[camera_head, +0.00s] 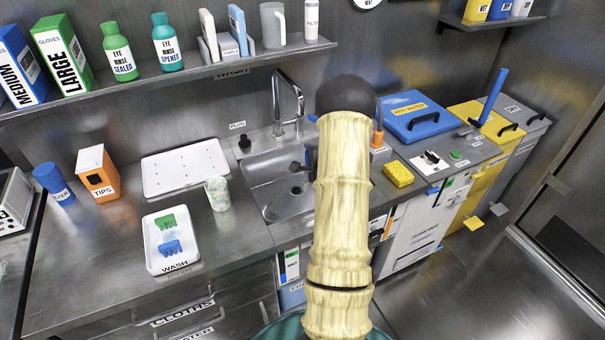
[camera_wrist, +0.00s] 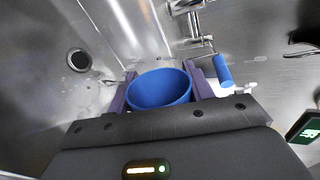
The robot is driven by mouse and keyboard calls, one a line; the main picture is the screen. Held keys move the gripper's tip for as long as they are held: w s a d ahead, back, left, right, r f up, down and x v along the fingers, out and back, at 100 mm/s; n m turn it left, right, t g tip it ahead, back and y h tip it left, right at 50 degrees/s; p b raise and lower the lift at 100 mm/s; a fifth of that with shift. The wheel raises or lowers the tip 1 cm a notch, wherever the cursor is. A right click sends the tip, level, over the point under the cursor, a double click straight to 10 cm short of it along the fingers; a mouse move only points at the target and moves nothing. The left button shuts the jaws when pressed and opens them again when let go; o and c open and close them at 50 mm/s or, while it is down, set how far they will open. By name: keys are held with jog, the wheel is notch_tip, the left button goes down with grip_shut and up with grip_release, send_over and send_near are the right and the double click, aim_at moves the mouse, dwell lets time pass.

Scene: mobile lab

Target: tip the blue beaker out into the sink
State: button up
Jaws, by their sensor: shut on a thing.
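The blue beaker (camera_wrist: 160,88) is between the purple fingers of my gripper (camera_wrist: 162,84) in the wrist view. The gripper is shut on it. Its open mouth shows to the wrist camera; I cannot tell its tilt or what is inside. The sink (camera_head: 262,180) is a steel basin in the counter in the head view. In the wrist view the sink drain (camera_wrist: 78,60) is to the left of the beaker. My arm hides most of the gripper in the head view; a dark purple part shows over the sink's right side. The held beaker is hidden there.
A tall tap (camera_head: 298,105) stands behind the sink. A pale cup (camera_head: 217,194) is by its left edge. A yellow sponge (camera_head: 398,174) lies to the right.

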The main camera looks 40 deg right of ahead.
jog(key=shift+a+n, duration=0.1)
jog(key=shift+n, duration=0.2)
jog(key=shift+a+h+b, duration=0.1)
jog(key=shift+h+b, duration=0.2)
jog(key=shift+b, duration=0.15)
jog(key=shift+n+h+b, duration=0.3)
jog(key=shift+n+b, duration=0.1)
jog(key=shift+n, duration=0.2)
